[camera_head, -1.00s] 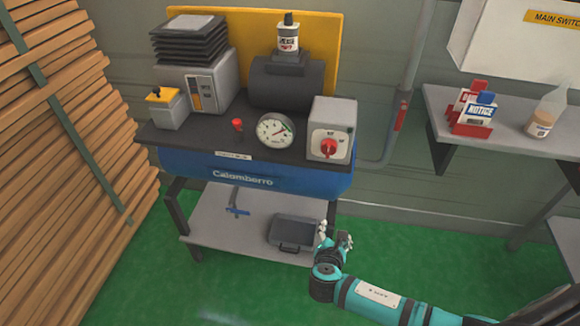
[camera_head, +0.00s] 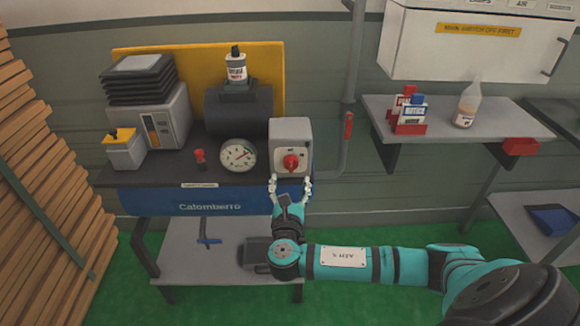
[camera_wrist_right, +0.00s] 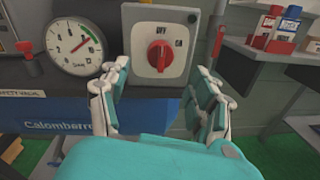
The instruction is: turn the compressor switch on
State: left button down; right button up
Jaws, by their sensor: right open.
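The compressor switch is a red knob (camera_head: 290,164) on a grey-white box (camera_head: 291,133) at the right end of the blue compressor (camera_head: 160,202). In the right wrist view the red knob (camera_wrist_right: 160,55) stands about upright, near the OFF mark, with the other mark to its upper right. My right gripper (camera_head: 290,184) is just below and in front of the knob. Its fingers are spread apart and empty, and in the right wrist view the gripper (camera_wrist_right: 159,78) has one finger on each side below the knob, apparently not touching it. My left gripper is not in view.
A round gauge (camera_head: 238,155) and a small red valve (camera_head: 200,160) are left of the switch box. A grey pipe with a red handle (camera_head: 348,125) runs to its right. Stacked planks (camera_head: 40,180) stand at the left.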

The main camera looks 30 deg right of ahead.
aim_at(291, 169)
jog(key=x, duration=0.7)
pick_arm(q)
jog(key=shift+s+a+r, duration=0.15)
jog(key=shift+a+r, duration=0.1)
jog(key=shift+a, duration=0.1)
pick_arm(e)
jog(key=c, duration=1.2)
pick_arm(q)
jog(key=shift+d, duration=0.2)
